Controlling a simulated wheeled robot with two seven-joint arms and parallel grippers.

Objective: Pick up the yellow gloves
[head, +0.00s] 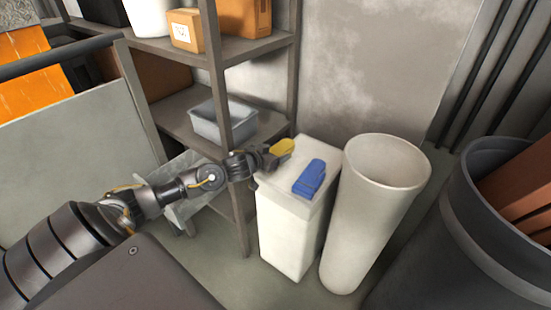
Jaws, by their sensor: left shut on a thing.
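The yellow gloves (283,147) are at the far left part of the white box-shaped stand's top (287,233). My left gripper (268,158) reaches in from the left and is shut on the yellow gloves; its fingers partly hide them. I cannot tell whether the gloves still touch the stand's top. My right gripper is not in view.
A tall white cylinder (368,220) stands right of the stand. A dark bin (450,240) with brown pieces is at the right. A metal shelf (262,48) with boxes and a clear tub (223,122) stands behind my left arm. A grey panel (75,140) is at the left.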

